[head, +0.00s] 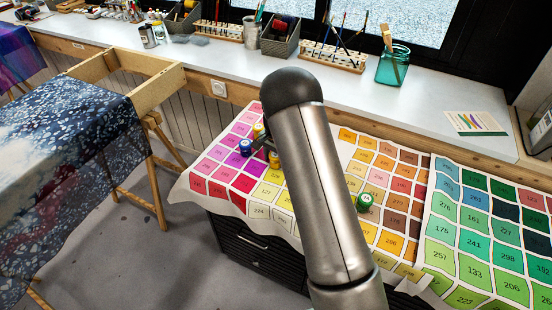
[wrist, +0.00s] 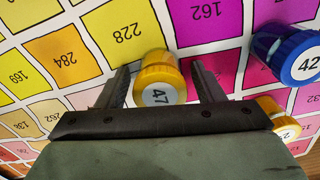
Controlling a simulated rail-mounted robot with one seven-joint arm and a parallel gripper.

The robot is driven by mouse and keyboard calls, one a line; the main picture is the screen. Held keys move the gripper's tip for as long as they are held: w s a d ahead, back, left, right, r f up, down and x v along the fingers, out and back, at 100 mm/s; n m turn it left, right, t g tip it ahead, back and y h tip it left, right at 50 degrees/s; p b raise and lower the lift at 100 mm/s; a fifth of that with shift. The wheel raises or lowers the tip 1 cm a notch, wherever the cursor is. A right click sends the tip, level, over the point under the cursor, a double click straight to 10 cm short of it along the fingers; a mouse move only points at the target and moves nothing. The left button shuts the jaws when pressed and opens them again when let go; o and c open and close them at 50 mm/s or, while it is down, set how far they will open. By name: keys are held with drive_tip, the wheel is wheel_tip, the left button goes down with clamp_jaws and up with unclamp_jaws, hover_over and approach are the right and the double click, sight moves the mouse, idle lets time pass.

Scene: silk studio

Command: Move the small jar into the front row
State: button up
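A yellow jar marked 47 (wrist: 160,80) stands on the colour chart between my gripper's (wrist: 158,75) two fingers in the wrist view. The fingers are spread, with a small gap visible on each side of the jar. A blue jar marked 42 (wrist: 288,52) stands to its right, and another yellow jar (wrist: 282,125) is partly hidden behind my gripper. In the head view my arm hides much of the gripper. The blue jar (head: 245,147), a yellow jar (head: 258,130) and another yellow jar (head: 274,159) cluster beside it. I cannot tell which jar is the small one.
A green jar (head: 363,201) stands alone on the chart (head: 345,150), right of my arm. A second, green-toned chart (head: 490,235) lies further right. The windowsill (head: 215,60) behind holds brush racks, bins and a teal glass jar (head: 393,65). A fabric-covered frame (head: 70,130) stands at left.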

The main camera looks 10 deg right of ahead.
wheel_tip(320, 180, up, 12)
drive_tip(key=shift+f+b, duration=0.15)
drive_tip(key=shift+b, duration=0.35)
drive_tip(key=s+r+n, duration=0.3)
drive_tip(key=s+r, duration=0.2)
drive_tip(key=s, duration=0.4)
drive_tip(key=s+r+n, duration=0.2)
drive_tip(key=s+r, duration=0.3)
drive_tip(key=s, duration=0.5)
drive_tip(key=s+f+n, duration=0.1)
drive_tip(key=s+n, duration=0.4)
drive_tip(key=s, duration=1.3)
drive_tip(key=shift+s+a+f, duration=0.15)
drive_tip(key=shift+a+f, duration=0.15)
drive_tip(key=shift+a, duration=0.15)
drive_tip(key=shift+d, duration=0.1)
